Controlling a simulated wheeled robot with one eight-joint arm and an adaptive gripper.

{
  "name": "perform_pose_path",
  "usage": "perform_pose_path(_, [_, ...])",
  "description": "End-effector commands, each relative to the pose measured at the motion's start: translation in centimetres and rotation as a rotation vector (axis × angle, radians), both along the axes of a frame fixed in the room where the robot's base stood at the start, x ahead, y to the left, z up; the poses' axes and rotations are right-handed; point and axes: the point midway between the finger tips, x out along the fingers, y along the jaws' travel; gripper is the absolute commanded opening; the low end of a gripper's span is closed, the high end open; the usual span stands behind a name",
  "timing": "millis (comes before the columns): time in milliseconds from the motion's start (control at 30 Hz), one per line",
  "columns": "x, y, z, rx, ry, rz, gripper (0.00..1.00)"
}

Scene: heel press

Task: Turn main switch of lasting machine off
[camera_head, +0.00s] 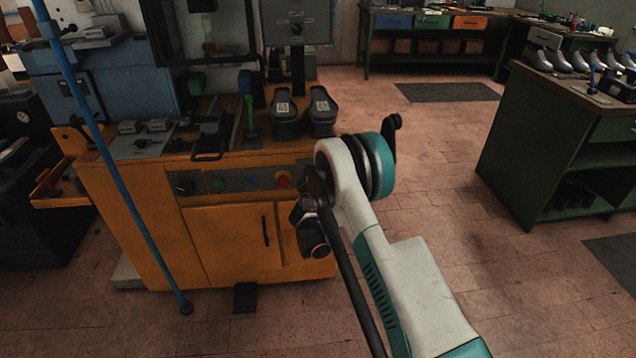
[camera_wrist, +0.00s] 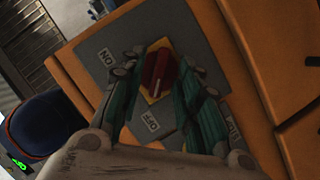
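The main switch is a red knob (camera_wrist: 158,73) on a yellow plate (camera_wrist: 149,97), set in a grey panel (camera_wrist: 98,46); it shows in the wrist view. The white line on the knob points down toward the OFF label (camera_wrist: 153,122). The ON label (camera_wrist: 107,55) is at the upper left. My gripper (camera_wrist: 168,68) has its green-padded fingers on both sides of the knob; they appear closed against it. In the head view the lasting machine (camera_head: 230,235) is the orange cabinet. My arm reaches its right side, and the switch and my fingertips are hidden there.
The machine's front has a control strip with a red button (camera_head: 283,181). Two dark shoe forms (camera_head: 322,108) stand on top near its right edge. A green workbench (camera_head: 545,150) stands at the right, with open floor between. A blue pole (camera_head: 115,170) stands in front at left.

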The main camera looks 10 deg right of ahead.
Motion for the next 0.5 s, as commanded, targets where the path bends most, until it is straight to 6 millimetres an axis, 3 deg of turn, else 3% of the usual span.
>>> perform_pose_path(267, [-1.0, 0.5, 0.4, -0.001, 0.000, 0.002, 0.31])
perform_pose_path(500, [-5.1, 2.1, 1.6, -0.001, 0.000, 0.002, 0.31])
